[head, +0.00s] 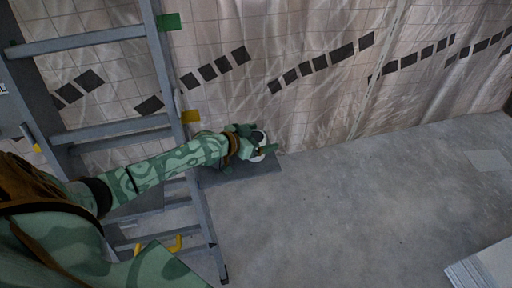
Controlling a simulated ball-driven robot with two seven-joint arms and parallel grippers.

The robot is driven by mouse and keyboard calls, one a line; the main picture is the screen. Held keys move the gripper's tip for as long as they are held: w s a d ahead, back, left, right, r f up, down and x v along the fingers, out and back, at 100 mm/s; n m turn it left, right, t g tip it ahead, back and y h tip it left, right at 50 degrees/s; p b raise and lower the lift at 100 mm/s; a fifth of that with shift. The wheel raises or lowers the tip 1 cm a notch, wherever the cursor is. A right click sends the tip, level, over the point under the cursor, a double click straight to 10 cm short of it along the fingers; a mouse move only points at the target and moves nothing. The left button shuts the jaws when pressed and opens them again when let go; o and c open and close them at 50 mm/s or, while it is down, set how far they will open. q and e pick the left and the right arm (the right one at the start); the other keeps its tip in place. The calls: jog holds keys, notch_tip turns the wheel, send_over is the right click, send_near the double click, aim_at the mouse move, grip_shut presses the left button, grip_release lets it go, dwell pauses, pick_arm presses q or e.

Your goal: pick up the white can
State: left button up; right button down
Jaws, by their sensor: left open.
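The white can (259,137) shows as a small pale shape by the wall, above the dark flat patch on the floor. My left gripper (261,144) is at the can, with its green fingers on either side of the visible white part. The gripper is open, and the hand hides much of the can. I cannot tell whether the fingers touch it. My right gripper is not in view.
A grey metal ladder (162,62) stands at the left, and my left arm reaches across it. A tiled, sheeted wall (320,100) runs behind. A pale stack of panels (485,270) lies at the lower right. The concrete floor (350,215) between is clear.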

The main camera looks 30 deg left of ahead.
pick_arm(q)
jog(key=shift+r, duration=0.1)
jog(key=c, duration=1.2)
